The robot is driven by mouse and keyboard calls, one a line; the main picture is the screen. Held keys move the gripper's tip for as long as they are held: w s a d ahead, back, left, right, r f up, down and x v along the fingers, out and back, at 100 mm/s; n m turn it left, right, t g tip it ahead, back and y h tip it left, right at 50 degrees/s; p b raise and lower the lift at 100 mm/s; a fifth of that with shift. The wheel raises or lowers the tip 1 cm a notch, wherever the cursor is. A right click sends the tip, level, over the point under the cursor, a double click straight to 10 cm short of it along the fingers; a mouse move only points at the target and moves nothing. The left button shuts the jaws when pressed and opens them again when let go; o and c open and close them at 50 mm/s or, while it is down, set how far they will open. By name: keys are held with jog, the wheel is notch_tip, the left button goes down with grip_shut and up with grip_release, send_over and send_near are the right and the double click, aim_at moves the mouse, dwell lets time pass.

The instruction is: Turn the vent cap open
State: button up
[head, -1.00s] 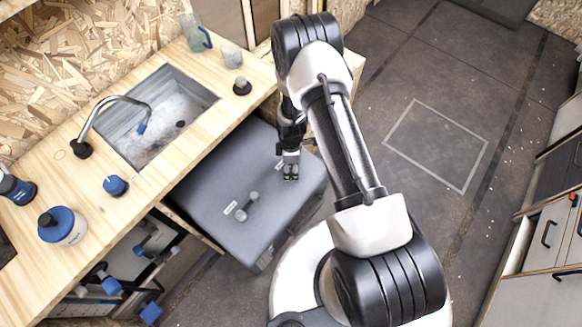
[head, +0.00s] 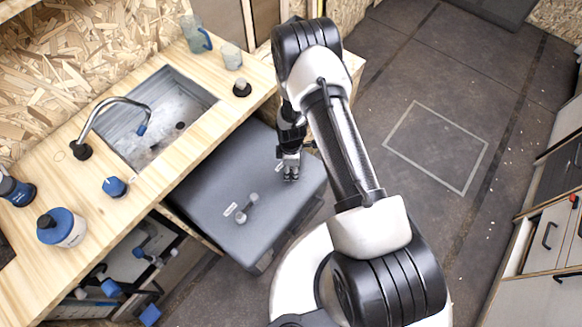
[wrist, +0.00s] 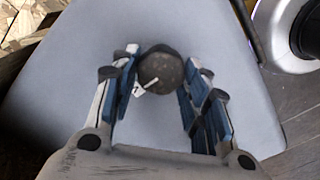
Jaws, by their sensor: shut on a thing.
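The vent cap is a dark round knob (wrist: 162,75) on top of a grey box (wrist: 70,100), with a small white mark at its edge in the wrist view. My gripper (wrist: 160,82) points down over it, with a blue-padded finger on each side of it. The fingers are shut on the cap. In the head view, my gripper (head: 291,177) is at the right part of the grey box (head: 205,200), and the cap is hidden by it there.
A grey double-ended handle (head: 247,208) with a white label stands on the box, left of my gripper. A wooden counter (head: 180,140) with a sink (head: 160,125) runs along the left. A dark knob (head: 242,89) sits on its edge. The floor at right is clear.

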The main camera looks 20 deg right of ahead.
jog(key=shift+m, duration=0.4)
jog(key=shift+c, duration=0.4)
jog(key=m+b, duration=0.1)
jog(key=m, duration=0.2)
jog(key=shift+w+m, duration=0.1)
jog(key=shift+m, duration=0.2)
jog(key=m+b, duration=0.1)
jog(key=m, duration=0.3)
jog(key=shift+d+m, duration=0.1)
jog(key=shift+m, duration=0.2)
jog(key=m+b, duration=0.1)
jog(key=m, duration=0.3)
jog(key=shift+d, duration=0.1)
jog(key=shift+m+b, duration=0.3)
jog(key=shift+m, duration=2.2)
jog(key=o, duration=1)
jog(key=shift+o, duration=0.2)
